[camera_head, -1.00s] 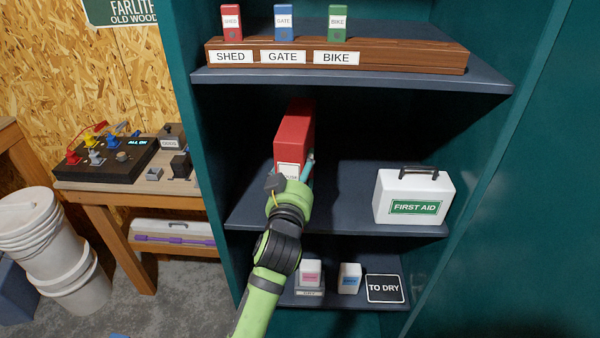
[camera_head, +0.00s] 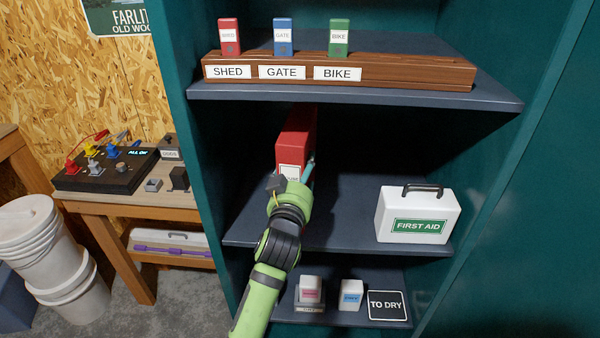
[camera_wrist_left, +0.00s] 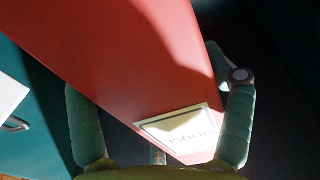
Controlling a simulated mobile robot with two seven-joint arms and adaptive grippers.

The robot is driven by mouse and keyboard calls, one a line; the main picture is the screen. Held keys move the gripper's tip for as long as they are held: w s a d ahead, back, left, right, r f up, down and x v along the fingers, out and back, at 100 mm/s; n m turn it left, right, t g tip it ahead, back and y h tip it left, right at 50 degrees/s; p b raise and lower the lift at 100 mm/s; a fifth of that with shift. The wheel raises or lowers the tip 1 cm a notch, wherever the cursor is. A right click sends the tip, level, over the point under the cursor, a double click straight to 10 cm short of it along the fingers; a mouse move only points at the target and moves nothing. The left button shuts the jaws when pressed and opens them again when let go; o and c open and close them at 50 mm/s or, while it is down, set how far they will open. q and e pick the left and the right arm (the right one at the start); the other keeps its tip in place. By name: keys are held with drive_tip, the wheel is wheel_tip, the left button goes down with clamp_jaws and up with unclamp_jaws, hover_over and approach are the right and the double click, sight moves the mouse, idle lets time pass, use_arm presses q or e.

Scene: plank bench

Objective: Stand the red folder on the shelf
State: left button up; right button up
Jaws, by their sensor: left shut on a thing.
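The red folder (camera_head: 291,148) is upright inside the middle shelf (camera_head: 345,222) bay, left of centre, with its white-labelled spine facing out. My left gripper (camera_head: 305,180) is shut on the lower part of its spine side. In the left wrist view the red folder (camera_wrist_left: 120,60) lies between the fingers of my left gripper (camera_wrist_left: 160,125), with its white label near them. The gripper hides the folder's bottom edge, so I cannot tell whether it touches the shelf. My right gripper is not in view.
A white first aid box (camera_head: 418,213) stands at the right of the middle shelf, with bare shelf between it and the folder. The upper shelf (camera_head: 500,101) overhangs the folder. The cabinet's left wall (camera_head: 205,170) is close to my arm.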

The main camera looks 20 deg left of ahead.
use_arm(q)
drive_tip(key=shift+f+b, duration=0.3)
idle(0.4)
drive_tip(key=o, duration=1.6)
drive_tip(key=shift+f, duration=0.25)
drive_tip(key=s+d, duration=0.2)
drive_tip(key=s, duration=0.8)
drive_tip(key=s+d, duration=0.3)
drive_tip(key=s, duration=0.8)
drive_tip(key=shift+s+r, duration=0.2)
drive_tip(key=shift+s, duration=0.1)
drive_tip(key=shift+w+f, duration=0.1)
drive_tip(key=shift+w, duration=0.05)
